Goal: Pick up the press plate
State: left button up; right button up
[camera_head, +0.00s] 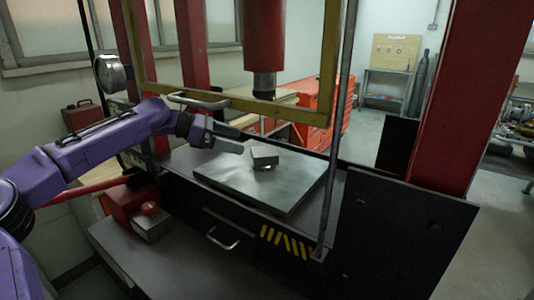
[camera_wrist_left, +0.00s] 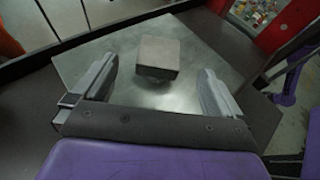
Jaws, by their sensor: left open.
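A small square grey metal block (camera_head: 264,155), which looks to be the press plate, sits raised on a small round piece above a broad flat steel slab (camera_head: 225,178). In the left wrist view the block (camera_wrist_left: 158,53) lies ahead of my fingers, near the middle between their tips. My left gripper (camera_head: 243,140) comes in from the left over the slab. It is open and empty, with its fingers (camera_wrist_left: 159,68) wide apart and the block not held. The small round piece is mostly hidden under the block. My right gripper is not in view.
The red press ram (camera_head: 265,45) hangs above the block. A yellow frame (camera_head: 235,103) with a handle and a grey upright bar (camera_head: 340,120) stand around the work space. A red box (camera_head: 130,203) sits at left. Red posts flank the press.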

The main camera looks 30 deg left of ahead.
aim_at(265, 150)
pick_arm(q)
jog(key=x, duration=0.3)
jog(key=p+x, duration=0.1)
jog(key=x, duration=0.2)
jog(key=f+p+x, duration=0.1)
jog(key=x, duration=0.2)
jog(key=shift+w+d+f, duration=0.1)
jog(key=shift+d, duration=0.05)
jog(key=shift+w+d+f, duration=0.2)
jog(key=shift+w+d, duration=0.05)
jog(key=shift+d, duration=0.1)
jog(key=c, duration=1.8)
jog(key=shift+r, duration=0.25)
grip_shut()
jog(key=shift+a, duration=0.1)
